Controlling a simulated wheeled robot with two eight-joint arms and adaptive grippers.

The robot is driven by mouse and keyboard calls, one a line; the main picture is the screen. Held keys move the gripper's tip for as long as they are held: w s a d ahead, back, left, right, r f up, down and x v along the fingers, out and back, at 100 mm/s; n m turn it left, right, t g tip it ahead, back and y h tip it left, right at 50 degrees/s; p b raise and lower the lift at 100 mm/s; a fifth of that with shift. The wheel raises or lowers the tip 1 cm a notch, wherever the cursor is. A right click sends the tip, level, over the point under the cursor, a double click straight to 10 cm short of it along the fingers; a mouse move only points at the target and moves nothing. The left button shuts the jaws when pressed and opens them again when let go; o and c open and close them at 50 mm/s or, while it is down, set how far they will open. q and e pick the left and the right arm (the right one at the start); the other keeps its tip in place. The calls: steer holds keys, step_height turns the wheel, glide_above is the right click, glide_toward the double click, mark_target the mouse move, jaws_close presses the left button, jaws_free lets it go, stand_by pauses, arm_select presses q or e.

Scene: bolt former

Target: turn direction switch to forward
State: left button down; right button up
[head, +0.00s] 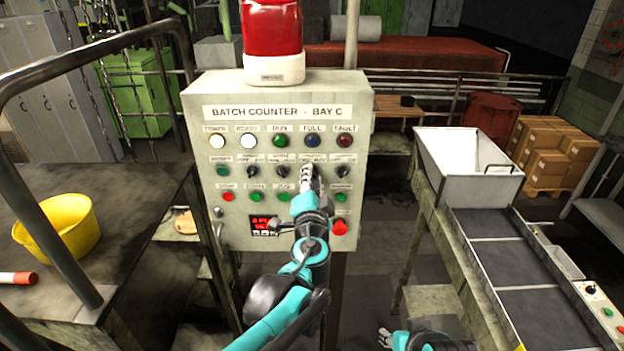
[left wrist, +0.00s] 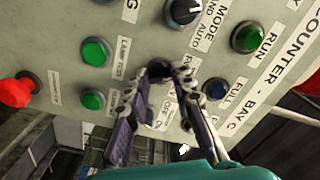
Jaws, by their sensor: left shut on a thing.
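The grey control panel (head: 230,215), headed "BATCH COUNTER - BAY C", faces me. My left gripper (head: 310,176) is at its second row of controls, below the FULL lamp (head: 313,141). In the left wrist view my left gripper (left wrist: 162,76) is shut on a black knob (left wrist: 158,68), with one finger on each side. The fingers hide most of this knob and part of its label, so I cannot read its name or position. My right gripper (head: 385,338) is low at the bottom edge, away from the panel; its jaws are too small to judge.
Close by the held knob are a black MODE selector (left wrist: 183,12) and green buttons (left wrist: 95,51). A red button (head: 339,228) sits at the panel's lower right. A red beacon (head: 272,28) tops it. A conveyor with a white hopper (head: 455,165) stands right, a yellow bowl (head: 62,232) left.

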arm_select(q)
steer(key=shift+f, duration=0.1)
steer(key=c, duration=1.3)
jaws_free()
steer(key=s, duration=1.2)
steer(key=s+a+f+n+g+y+b, duration=0.25)
steer(key=a+f+b, duration=0.45)
steer(key=f, duration=0.4)
steer(key=s+a+f+n+g+y+b, duration=0.15)
steer(key=a+f+n+g+b, duration=0.35)
steer(key=a+f, duration=0.55)
steer(key=s+f+n+g+h+b, duration=0.1)
steer(key=s+f+n+h+b, duration=0.1)
steer(key=s+f+b, duration=0.4)
steer(key=s+f+n+g+h+b, duration=0.2)
steer(key=s+f+b, duration=0.4)
steer(key=f, duration=1.1)
steer(key=shift+b, duration=0.55)
